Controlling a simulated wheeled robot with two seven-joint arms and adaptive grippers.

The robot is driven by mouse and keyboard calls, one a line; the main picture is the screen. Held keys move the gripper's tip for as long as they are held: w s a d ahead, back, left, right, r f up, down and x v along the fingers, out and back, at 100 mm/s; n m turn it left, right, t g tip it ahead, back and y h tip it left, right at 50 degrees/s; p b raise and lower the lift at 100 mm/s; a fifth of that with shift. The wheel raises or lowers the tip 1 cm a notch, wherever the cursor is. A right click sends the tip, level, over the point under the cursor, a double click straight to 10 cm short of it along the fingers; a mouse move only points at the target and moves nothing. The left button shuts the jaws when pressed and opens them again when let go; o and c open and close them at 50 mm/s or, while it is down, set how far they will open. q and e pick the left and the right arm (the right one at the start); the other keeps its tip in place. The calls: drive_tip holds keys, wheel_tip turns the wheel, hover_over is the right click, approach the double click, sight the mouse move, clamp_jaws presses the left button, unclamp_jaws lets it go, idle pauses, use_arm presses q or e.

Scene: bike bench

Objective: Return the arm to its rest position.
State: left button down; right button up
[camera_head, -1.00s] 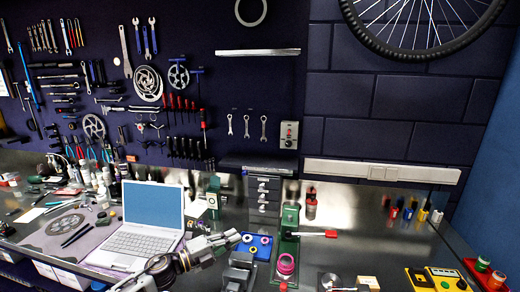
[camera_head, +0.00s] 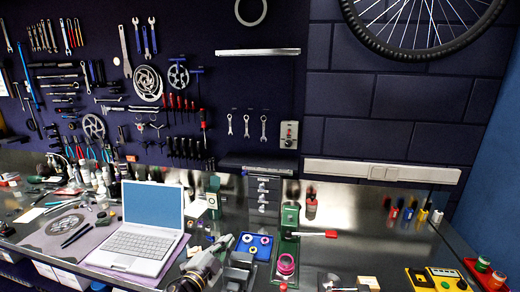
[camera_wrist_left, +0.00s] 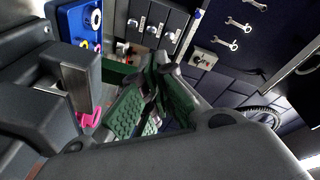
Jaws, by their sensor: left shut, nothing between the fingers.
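My left gripper (camera_head: 228,240) is low in the middle of the head view, above the bench, right of the laptop and left of the blue tray. Its arm comes up from the bottom edge. In the left wrist view its green-padded fingers (camera_wrist_left: 155,70) meet at the tips with nothing between them. My right gripper is not in view.
A grey vise-like block (camera_head: 240,268) stands close to my left gripper; it also fills the left of the wrist view (camera_wrist_left: 75,85). Near it are the blue tray (camera_head: 268,253) with rings, a green press (camera_head: 290,218), a pink ring (camera_head: 286,264) and an open laptop (camera_head: 140,245).

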use_arm(q)
drive_tip(key=s+a+f+n+g+y, duration=0.6)
drive_tip(key=s+a+f+n, duration=0.2)
drive_tip(key=s+f+n, duration=0.3)
drive_tip(key=s+a+f+n+g, duration=0.1)
drive_tip(key=s+f+g, duration=0.25)
drive_tip(key=s, duration=0.55)
drive_tip(key=s+a+f+n+g, duration=0.2)
drive_tip(key=s+g, duration=0.2)
drive_tip(key=s, duration=0.5)
drive_tip(key=s+f+p, duration=0.3)
drive_tip(key=f, duration=2.7)
drive_tip(key=s+a+f+g+p, duration=0.1)
drive_tip(key=s+a+f, duration=0.1)
drive_tip(key=s+f, duration=0.6)
drive_tip(key=s+a+f+g+p, duration=0.1)
drive_tip(key=s+f, duration=0.8)
drive_tip(key=s, duration=0.5)
drive_tip(key=shift+a+m+y, duration=0.3)
drive_tip(key=shift+a+m, duration=0.1)
drive_tip(key=shift+f, duration=0.1)
